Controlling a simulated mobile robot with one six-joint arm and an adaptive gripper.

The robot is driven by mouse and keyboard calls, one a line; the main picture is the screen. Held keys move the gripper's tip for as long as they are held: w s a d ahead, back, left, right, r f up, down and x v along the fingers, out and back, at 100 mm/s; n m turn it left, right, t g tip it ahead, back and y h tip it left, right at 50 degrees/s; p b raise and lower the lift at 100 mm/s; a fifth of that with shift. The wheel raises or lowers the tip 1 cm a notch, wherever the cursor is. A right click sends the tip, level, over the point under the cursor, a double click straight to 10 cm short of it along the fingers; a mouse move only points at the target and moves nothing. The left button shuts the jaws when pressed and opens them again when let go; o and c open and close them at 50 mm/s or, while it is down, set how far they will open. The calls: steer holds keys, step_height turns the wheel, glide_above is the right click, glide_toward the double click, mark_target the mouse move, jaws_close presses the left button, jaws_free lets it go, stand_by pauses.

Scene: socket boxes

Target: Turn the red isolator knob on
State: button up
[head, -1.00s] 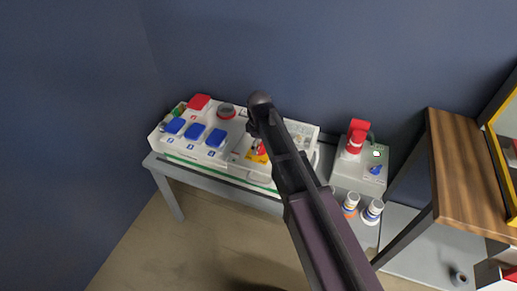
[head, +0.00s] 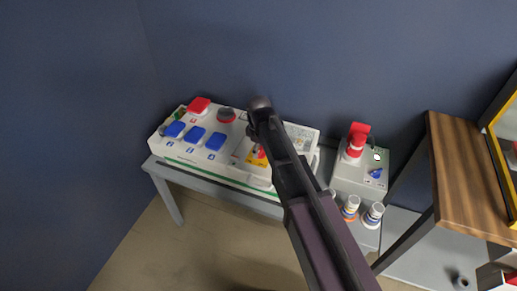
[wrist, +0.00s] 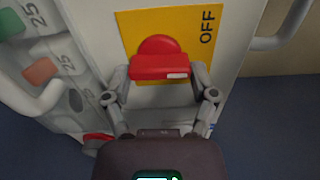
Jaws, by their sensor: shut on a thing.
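The red isolator knob (wrist: 158,62) sits on a yellow plate (wrist: 205,22) marked OFF in the wrist view. Its grip bar lies across the picture, with a small white mark near its right end. My gripper (wrist: 160,80) is shut on the knob's bar, one finger at each end. In the head view the yellow plate (head: 255,155) and a bit of red show beside my arm. My arm hides most of the knob and the gripper there.
The white panel (head: 175,152) on a grey bench (head: 225,180) also carries blue covers (head: 195,135) and red covers (head: 199,105). A grey box with a red plug (head: 356,142) stands to the right, near a wooden shelf (head: 465,170). White handles (wrist: 285,30) flank the knob.

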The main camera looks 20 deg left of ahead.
steer(key=m, duration=0.4)
steer(key=shift+w, duration=0.1)
steer(key=shift+d+m, duration=0.15)
steer(key=shift+m, duration=2.15)
steer(key=o, duration=1)
steer(key=shift+o, duration=0.2)
steer(key=shift+w, duration=0.1)
steer(key=shift+n, duration=0.4)
